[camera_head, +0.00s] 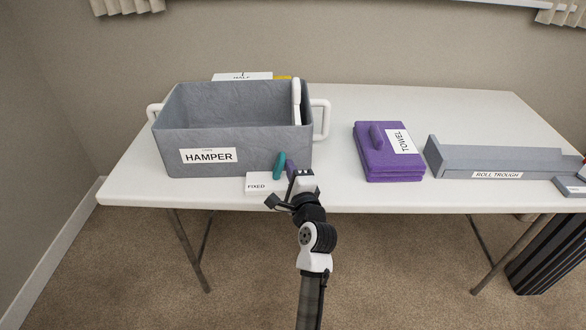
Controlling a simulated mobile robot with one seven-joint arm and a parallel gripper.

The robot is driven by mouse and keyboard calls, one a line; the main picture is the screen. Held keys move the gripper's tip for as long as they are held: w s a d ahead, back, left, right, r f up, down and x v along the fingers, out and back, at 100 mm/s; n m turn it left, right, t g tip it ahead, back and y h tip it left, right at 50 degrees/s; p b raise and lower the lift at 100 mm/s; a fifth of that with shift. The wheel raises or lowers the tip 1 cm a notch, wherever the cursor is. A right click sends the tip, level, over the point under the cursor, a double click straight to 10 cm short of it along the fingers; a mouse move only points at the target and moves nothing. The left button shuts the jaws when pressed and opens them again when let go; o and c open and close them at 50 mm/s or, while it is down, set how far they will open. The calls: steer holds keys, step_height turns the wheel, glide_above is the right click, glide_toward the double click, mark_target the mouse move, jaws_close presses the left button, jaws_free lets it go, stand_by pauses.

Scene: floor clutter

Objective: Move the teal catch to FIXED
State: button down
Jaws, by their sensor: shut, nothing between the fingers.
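The teal catch (279,165) stands up at the front of the hamper, near its front right corner, leaning slightly. Below it is a white plate with the label FIXED (258,186) at the table's front edge; the right part of the plate is hidden behind my gripper. My gripper (293,172) is just right of the teal catch, and its fingers are small and partly hidden by its own body. It looks shut and holds nothing. I cannot tell whether it touches the catch.
The grey hamper (240,133) with white handles stands behind. A folded purple towel (378,168) lies to the right, then a grey roll trough (495,160). A label HALF (242,76) shows behind the hamper. The white table (340,110) is clear between hamper and towel.

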steer(key=shift+a+r+n+p, duration=0.35)
steer(key=shift+r+n+p, duration=0.25)
steer(key=shift+n, duration=0.3)
steer(key=n+p, duration=0.1)
steer(key=a+n+p, duration=0.1)
steer(key=shift+a+r+n+g, duration=0.1)
steer(key=shift+r+n+g, duration=0.2)
steer(key=shift+g, duration=0.1)
steer(key=shift+s+a+f+n+g+h+p, duration=0.1)
steer(key=shift+a+n+g+h+p, duration=0.15)
steer(key=shift+a+n+p, duration=0.5)
steer(key=shift+s+a+n+g+h+p, duration=0.15)
steer(key=shift+a+n+h+p, duration=0.15)
steer(key=shift+n, duration=0.85)
steer(key=shift+w, duration=0.1)
